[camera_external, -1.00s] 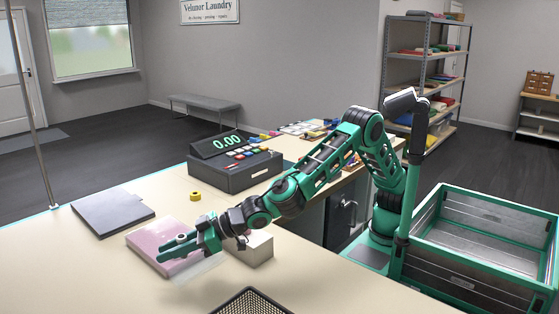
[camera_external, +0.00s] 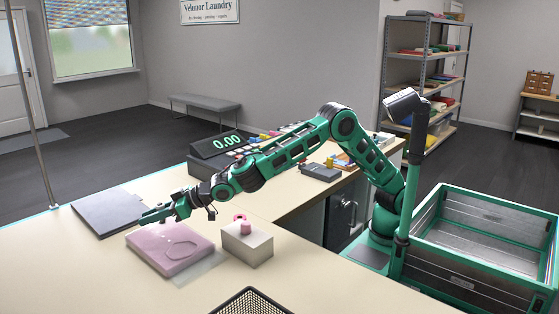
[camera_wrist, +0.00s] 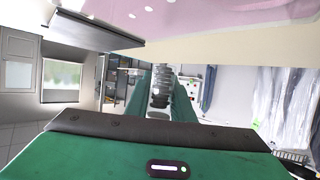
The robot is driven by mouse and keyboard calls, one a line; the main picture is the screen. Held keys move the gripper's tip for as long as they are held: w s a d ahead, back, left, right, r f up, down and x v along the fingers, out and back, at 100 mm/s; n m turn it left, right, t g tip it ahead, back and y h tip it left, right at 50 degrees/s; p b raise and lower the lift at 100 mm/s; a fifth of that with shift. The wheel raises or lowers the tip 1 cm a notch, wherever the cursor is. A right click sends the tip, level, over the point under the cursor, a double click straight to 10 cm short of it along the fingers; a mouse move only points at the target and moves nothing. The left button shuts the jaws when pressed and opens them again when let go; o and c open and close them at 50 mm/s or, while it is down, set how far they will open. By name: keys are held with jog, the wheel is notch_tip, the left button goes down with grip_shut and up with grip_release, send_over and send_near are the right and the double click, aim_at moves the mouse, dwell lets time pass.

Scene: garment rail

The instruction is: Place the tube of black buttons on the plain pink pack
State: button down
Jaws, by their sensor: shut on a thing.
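The pink pack (camera_external: 150,243) lies flat on the counter, with a faint oval outline on its top; part of it shows along the top of the wrist view (camera_wrist: 225,14). My gripper (camera_external: 152,215) is above and beyond the pack's far left edge, between it and the dark folder. In the wrist view its green fingers (camera_wrist: 160,98) are shut on a clear tube with a stack of dark and grey discs (camera_wrist: 159,88), which I take for the tube of black buttons. The tube cannot be made out in the external view.
A dark grey folder (camera_external: 105,210) lies left of the pack. A pale box (camera_external: 248,245) with pink items on top stands right of it. A black mesh basket (camera_external: 252,302) is at the front edge. The register (camera_external: 205,160) stands behind my arm. The left front counter is clear.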

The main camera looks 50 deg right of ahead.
aim_at(152, 235)
jog(key=w+f, duration=0.2)
jog(key=w, duration=0.1)
jog(key=shift+w+d+f, duration=0.1)
jog(key=shift+d, duration=0.3)
jog(key=shift+f, duration=1.95)
jog(key=shift+f, duration=0.1)
jog(key=c, duration=1.5)
grip_release()
jog(key=shift+c, duration=0.2)
jog(key=v, duration=0.5)
jog(key=shift+d+r, duration=0.1)
jog(key=shift+r, duration=0.45)
notch_tip(152, 235, up, 6)
